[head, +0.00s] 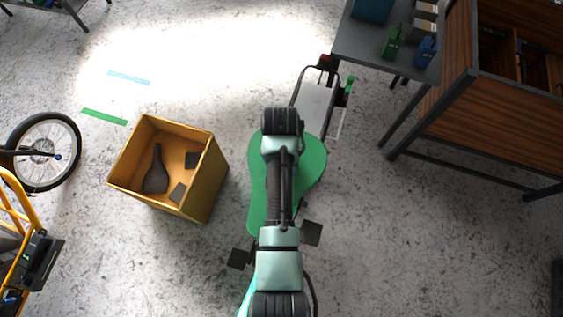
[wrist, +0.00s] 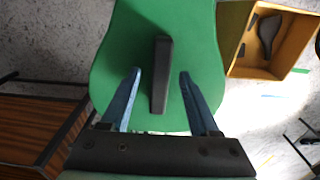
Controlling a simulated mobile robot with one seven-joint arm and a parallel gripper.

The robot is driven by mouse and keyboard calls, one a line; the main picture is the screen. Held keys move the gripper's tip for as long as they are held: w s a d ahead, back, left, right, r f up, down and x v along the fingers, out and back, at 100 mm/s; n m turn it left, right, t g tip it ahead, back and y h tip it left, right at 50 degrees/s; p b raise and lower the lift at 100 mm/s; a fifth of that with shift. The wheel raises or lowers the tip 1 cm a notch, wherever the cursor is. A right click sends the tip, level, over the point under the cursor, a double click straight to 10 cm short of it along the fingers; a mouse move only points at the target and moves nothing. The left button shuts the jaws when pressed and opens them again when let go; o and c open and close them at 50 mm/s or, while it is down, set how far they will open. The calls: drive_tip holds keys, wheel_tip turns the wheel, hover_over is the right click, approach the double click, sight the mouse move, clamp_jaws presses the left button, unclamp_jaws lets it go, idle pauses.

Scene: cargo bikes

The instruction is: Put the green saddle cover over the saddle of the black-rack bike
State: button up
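The green saddle cover (head: 308,163) lies over the seat position of a bike, under my arm in the head view. Its wide end is toward the bike's rack (head: 316,103), which has a black tube frame and a grey plate. The saddle beneath is hidden, so I cannot tell how the cover sits on it. In the wrist view the cover (wrist: 200,30) fills the middle, with an upright black grip bar (wrist: 160,75) on it. My gripper (wrist: 159,72) is open, its blue fingers apart on both sides of the bar with gaps. In the head view my arm hides the fingers.
A yellow box (head: 208,180) with a black saddle (head: 156,172) and dark pads stands left of the bike. A grey table (head: 362,45) and a wooden workbench (head: 440,120) stand at the upper right. A yellow bike (head: 30,215) is at the left edge. Floor at lower right is clear.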

wheel_tip(320, 180, up, 13)
drive_tip(key=shift+s, duration=0.2)
idle(0.4)
drive_tip(key=w+r+n+t+b, duration=0.1)
drive_tip(key=w+r+t+b, duration=0.1)
drive_tip(key=w+r+t, duration=0.7)
drive_tip(key=w+r+n+t+b, duration=0.15)
drive_tip(key=w+r+t, duration=0.35)
drive_tip(key=r, duration=0.9)
drive_tip(key=s+r+t+b, duration=0.35)
drive_tip(key=r+t, duration=0.35)
drive_tip(key=r, duration=1.1)
drive_tip(key=s+r+n+t, duration=0.1)
drive_tip(key=s+r+t, duration=0.5)
drive_tip(key=s+r, duration=0.6)
drive_tip(key=shift+r+b, duration=0.2)
drive_tip(key=shift+b, duration=0.1)
